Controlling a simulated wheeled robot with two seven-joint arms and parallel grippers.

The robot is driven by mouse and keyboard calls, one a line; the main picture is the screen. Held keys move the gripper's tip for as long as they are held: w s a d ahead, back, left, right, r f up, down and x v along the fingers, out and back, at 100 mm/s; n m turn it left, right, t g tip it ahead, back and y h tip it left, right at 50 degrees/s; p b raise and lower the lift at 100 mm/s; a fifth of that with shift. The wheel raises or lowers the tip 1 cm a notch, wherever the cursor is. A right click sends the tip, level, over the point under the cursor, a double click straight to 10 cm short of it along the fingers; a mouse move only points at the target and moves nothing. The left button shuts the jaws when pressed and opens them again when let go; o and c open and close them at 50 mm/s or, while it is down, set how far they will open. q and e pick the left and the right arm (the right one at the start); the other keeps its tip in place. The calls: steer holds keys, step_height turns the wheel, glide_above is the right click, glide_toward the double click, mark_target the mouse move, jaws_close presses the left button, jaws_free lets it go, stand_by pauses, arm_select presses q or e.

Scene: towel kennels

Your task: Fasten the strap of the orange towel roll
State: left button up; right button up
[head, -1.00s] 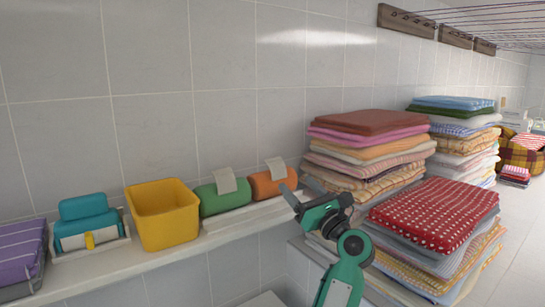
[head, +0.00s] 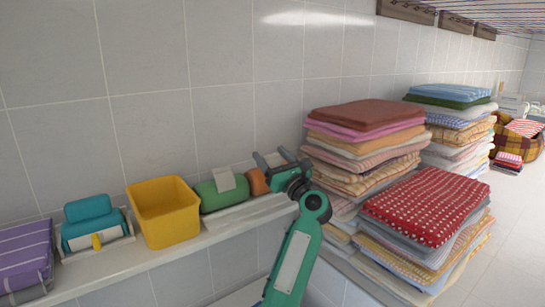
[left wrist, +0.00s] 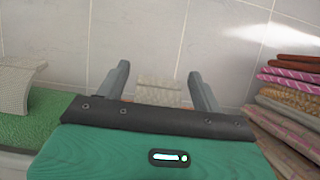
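The orange towel roll (head: 258,182) lies on the shelf right of the green roll. My left gripper covers most of it in the head view, and its strap flap is hidden there. My left gripper (head: 276,158) is open above the orange roll's right part. In the left wrist view, the fingers (left wrist: 160,84) stand apart with a pale strap flap (left wrist: 160,95) visible between and beyond them. I cannot tell whether they touch it. The gripper body hides the orange roll below. My right gripper is not in view.
The green roll (head: 217,197) has its pale flap (head: 225,180) standing up. A yellow bin (head: 170,225), a teal roll in a holder (head: 88,208) and a purple striped towel (head: 25,255) sit further left. Folded towel stacks (head: 365,150) stand close on the right. The tiled wall is behind.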

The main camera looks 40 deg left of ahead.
arm_select(q)
steer(key=c, duration=1)
steer(key=shift+o, duration=0.2)
steer(key=h, duration=0.1)
steer(key=a+h+p, duration=0.1)
steer(key=shift+w+f+g+h, duration=0.15)
steer(key=shift+f+g+h, duration=0.05)
steer(key=shift+g+h, duration=0.2)
steer(key=shift+w+a+f+g+h+p, duration=0.1)
steer(key=shift+a+f+g+h+p, duration=0.15)
steer(key=shift+h, duration=0.4)
steer(key=shift+a+f+g+h+p, duration=0.15)
steer(key=shift+f+h, duration=0.2)
steer(key=shift+h, duration=0.3)
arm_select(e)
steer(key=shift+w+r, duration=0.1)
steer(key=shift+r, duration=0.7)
arm_select(q)
steer(key=o, duration=1)
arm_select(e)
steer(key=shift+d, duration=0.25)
arm_select(q)
steer(key=shift+d, duration=0.1)
